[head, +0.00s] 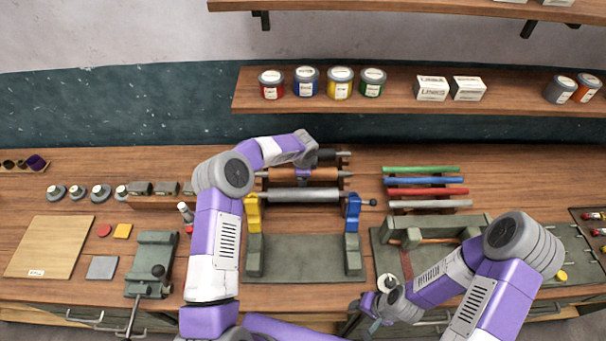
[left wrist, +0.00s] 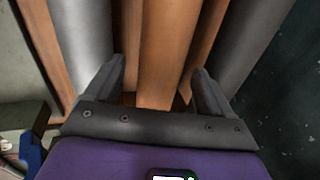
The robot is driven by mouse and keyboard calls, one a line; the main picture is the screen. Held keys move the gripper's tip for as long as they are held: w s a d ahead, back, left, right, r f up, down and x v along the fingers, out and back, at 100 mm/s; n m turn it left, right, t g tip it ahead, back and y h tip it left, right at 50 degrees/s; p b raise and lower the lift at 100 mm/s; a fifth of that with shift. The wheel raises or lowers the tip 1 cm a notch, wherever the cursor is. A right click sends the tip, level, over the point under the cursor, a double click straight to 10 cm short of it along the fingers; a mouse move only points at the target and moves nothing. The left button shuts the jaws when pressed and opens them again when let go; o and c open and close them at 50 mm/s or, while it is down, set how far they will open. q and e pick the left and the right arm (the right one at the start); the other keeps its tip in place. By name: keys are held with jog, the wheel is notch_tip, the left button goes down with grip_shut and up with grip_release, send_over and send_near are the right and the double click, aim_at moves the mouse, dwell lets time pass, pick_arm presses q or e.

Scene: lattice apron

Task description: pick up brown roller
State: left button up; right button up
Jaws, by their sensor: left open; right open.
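The brown roller (head: 280,175) lies crosswise on a rack at the back of the bench, between a silver roller (head: 315,195) in front and a dark grey roller (head: 328,154) behind. My left gripper (head: 304,168) is over the brown roller, pointing down. In the left wrist view the brown roller (left wrist: 165,45) runs between the two open fingers of my left gripper (left wrist: 159,68), with visible gaps beside it; contact is not visible. My right gripper (head: 372,310) is open and empty near the bench's front edge, far from the roller.
A green press frame with yellow (head: 252,213) and blue (head: 352,212) posts stands before the rack. Coloured rods (head: 425,180) lie to the right. A shelf (head: 400,98) with tins is above. A green vise (head: 153,260) and a board (head: 50,246) are at left.

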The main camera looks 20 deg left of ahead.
pick_arm(q)
jog(key=shift+w+f, duration=0.15)
jog(key=shift+f, duration=0.25)
jog(key=shift+r, duration=0.1)
jog(key=shift+c, duration=0.3)
jog(key=c, duration=1.4)
jog(key=shift+r, duration=0.1)
grip_shut()
